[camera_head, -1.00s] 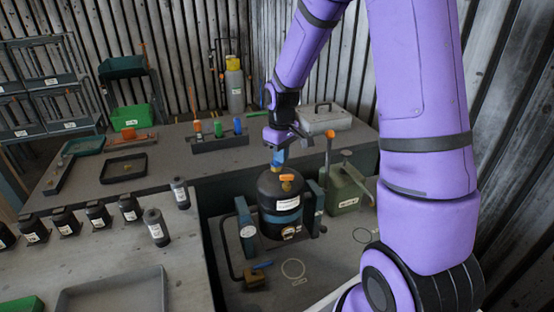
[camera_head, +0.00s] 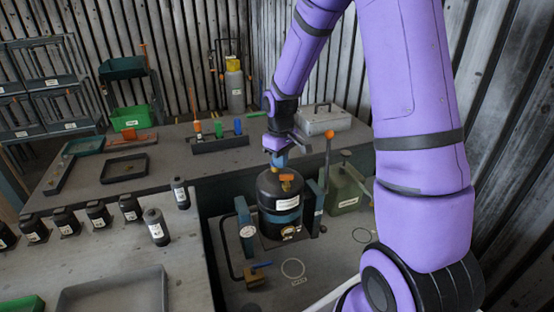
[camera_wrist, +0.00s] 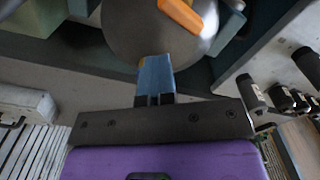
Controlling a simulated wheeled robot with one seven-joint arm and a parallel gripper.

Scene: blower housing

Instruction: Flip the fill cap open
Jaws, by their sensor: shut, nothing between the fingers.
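A black rounded tank (camera_head: 268,190) with white labels stands upright between blue-grey side brackets (camera_head: 247,228). An orange piece (camera_head: 287,178) sits on its top; I cannot tell for certain whether it is the fill cap. In the wrist view the orange piece (camera_wrist: 181,14) lies flat across the round grey top (camera_wrist: 130,30). My gripper (camera_head: 280,162) points down at the back of the tank's top, with its blue fingers shut and empty. In the wrist view the fingers (camera_wrist: 155,72) overlap the edge of the round top, beside the orange piece; contact is unclear.
A green can (camera_head: 343,193) and an orange-knobbed lever (camera_head: 328,148) stand right of the tank. A blue-handled valve (camera_head: 257,272) is low at front. Several black bottles (camera_head: 97,213) stand on the left bench. A grey case (camera_head: 322,119) lies behind.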

